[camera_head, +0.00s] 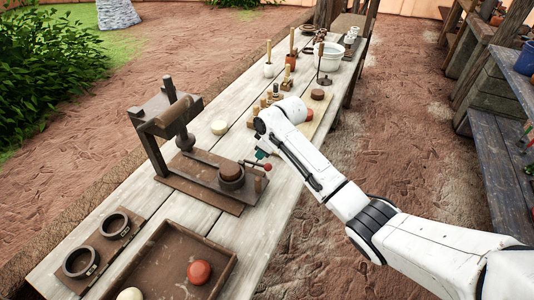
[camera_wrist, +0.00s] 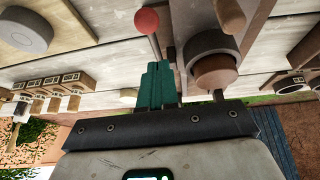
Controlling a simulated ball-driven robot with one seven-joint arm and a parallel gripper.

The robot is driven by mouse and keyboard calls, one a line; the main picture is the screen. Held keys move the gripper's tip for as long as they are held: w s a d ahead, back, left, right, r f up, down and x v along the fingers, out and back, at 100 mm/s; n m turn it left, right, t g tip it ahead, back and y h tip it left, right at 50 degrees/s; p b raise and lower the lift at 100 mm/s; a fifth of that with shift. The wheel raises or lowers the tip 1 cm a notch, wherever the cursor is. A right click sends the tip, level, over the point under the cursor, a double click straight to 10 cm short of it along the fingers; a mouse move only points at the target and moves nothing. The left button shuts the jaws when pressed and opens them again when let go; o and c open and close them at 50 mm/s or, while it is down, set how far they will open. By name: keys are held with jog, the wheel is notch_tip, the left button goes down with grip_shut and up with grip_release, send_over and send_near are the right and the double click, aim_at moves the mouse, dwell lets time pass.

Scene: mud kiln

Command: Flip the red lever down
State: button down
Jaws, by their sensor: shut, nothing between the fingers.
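The red lever shows as a red ball knob (camera_head: 267,167) on a thin metal rod, at the right end of the dark wooden base board (camera_head: 205,185). The rod lies nearly level, beside a round brown pot-like piece (camera_head: 231,171) on the board. My gripper (camera_head: 262,154), with teal fingers, is just behind the knob in the head view, over the table. In the wrist view the red knob (camera_wrist: 146,21) is just beyond the fingertips of my gripper (camera_wrist: 157,66), slightly left. The fingers are together and empty. They hide part of the rod; contact with it cannot be told.
A dark wooden press frame (camera_head: 165,125) stands on the board's left end. A brown tray (camera_head: 160,265) holds a red ball (camera_head: 199,271) and a pale ball (camera_head: 130,294). Several small wooden pieces and a white bowl (camera_head: 330,55) stand farther back. Bare planks lie beside the board.

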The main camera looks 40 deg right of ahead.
jog(key=a+b+v, duration=0.1)
jog(key=v, duration=0.9)
jog(key=shift+w+d+r+b, duration=0.3)
jog(key=shift+d+r+b, duration=0.1)
jog(key=shift+r, duration=0.05)
jog(key=s+a+f+m+g+y, duration=0.1)
jog(key=s+a+f, duration=0.5)
jog(key=a, duration=0.3)
jog(key=s+a+f+m, duration=0.1)
jog(key=s+a+f, duration=0.55)
jog(key=a, duration=0.25)
jog(key=s+d+f+m+g+h, duration=0.1)
jog(key=s+f, duration=0.3)
jog(key=s, duration=1.7)
jog(key=shift+s+m+g+h, duration=0.3)
jog(key=shift+m+g+h, duration=0.3)
jog(key=shift+m+g, duration=0.25)
